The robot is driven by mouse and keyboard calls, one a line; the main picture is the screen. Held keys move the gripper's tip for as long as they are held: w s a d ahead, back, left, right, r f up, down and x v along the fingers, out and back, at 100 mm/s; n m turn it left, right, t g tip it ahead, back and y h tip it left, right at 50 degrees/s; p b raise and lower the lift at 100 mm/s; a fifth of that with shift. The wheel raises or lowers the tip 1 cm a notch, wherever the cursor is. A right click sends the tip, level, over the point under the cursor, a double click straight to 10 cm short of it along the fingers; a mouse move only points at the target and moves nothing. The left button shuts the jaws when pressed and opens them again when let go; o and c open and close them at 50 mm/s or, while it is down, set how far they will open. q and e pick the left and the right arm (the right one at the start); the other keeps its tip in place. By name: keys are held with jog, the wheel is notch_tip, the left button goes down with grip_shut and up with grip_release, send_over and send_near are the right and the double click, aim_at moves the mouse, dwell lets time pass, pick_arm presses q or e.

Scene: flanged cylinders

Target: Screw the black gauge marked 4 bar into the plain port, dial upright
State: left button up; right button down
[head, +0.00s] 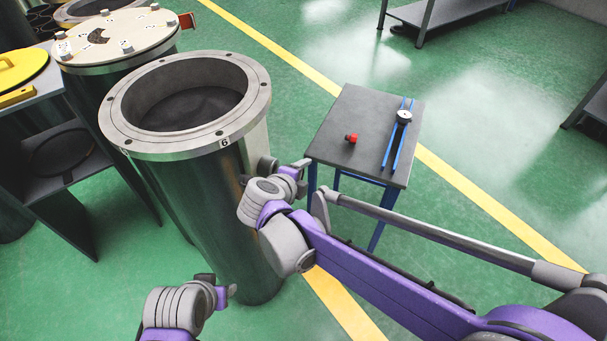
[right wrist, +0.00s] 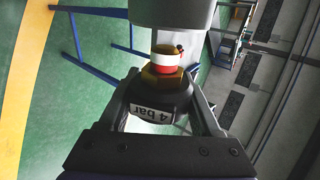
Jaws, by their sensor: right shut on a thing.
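The black gauge (right wrist: 156,112) is held between the two fingers of my right gripper (right wrist: 164,86) in the right wrist view. Its 4 bar label faces the camera. A brass hex fitting and a red and white band sit at its far end. The dial face does not show. A grey rounded body (right wrist: 170,12) is just beyond the band; I cannot tell whether they touch. In the head view my right gripper (head: 301,177) is beside the flanged cylinder marked 6 (head: 225,142), and the gauge is hidden. The plain port cannot be made out. My left gripper (head: 231,291) is low at the front, its jaws unclear.
A small grey-topped table (head: 345,115) on blue legs stands to the right. It carries a red part (head: 351,138), blue rails (head: 390,145) and a round white-faced piece (head: 404,115). A lidded cylinder (head: 120,35) stands behind left.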

jog(key=shift+w+a, duration=0.3)
jog(key=shift+a, duration=0.3)
jog(key=shift+w+a, duration=0.25)
jog(key=shift+a, duration=0.35)
dwell(0.7)
grip_release()
jog(key=shift+f+b, duration=0.35)
jog(key=shift+b, duration=0.15)
jog(key=shift+a+r, duration=0.1)
dwell(0.4)
jog(key=p+v, duration=0.2)
jog(key=v, duration=0.5)
dwell(0.6)
dwell(0.5)
